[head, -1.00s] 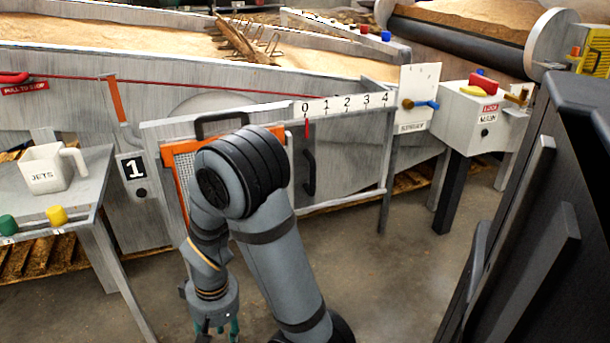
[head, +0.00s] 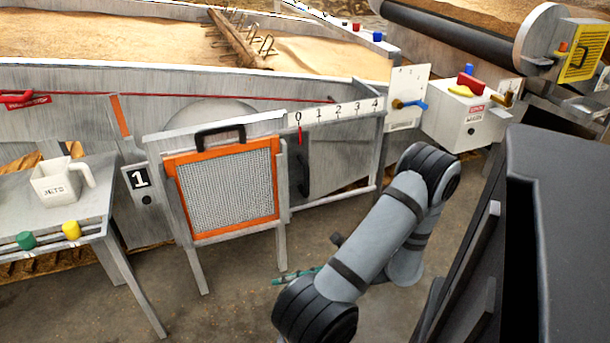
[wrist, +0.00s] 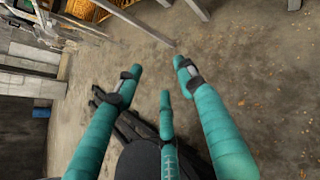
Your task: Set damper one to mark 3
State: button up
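The damper station with the number 1 plate (head: 140,179) stands in the middle of the head view. Its white scale (head: 338,111) reads 0 to 4 from left to right. A red pointer (head: 300,134) hangs below the 0. A black upright handle (head: 304,174) is below the pointer, right of the orange-framed screen. My gripper (wrist: 158,72) has its teal fingers spread apart, with nothing between them. In the head view its teal fingers (head: 297,275) show low, in front of the station and well below the handle; the rest is hidden behind my arm.
An orange-framed mesh screen (head: 226,188) with a black top handle fills the left of the station. A side table (head: 92,215) carries a white jug (head: 63,182) and green and yellow knobs. A lever panel (head: 405,98) and white switch box (head: 467,118) stand right. Floor in front is clear.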

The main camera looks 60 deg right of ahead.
jog(key=w+d+r+m+t+h, duration=0.35)
jog(key=d+r+h, duration=0.2)
jog(key=d, duration=0.55)
jog(key=m+h, duration=0.3)
jog(key=h, duration=0.4)
send_near(306, 178)
jog(key=b+x, duration=0.2)
jog(key=x, duration=0.8)
jog(key=shift+w+d+f, duration=0.1)
jog(key=shift+w+d, duration=0.1)
jog(key=shift+w, duration=0.1)
jog(key=shift+t, duration=0.25)
grip_shut()
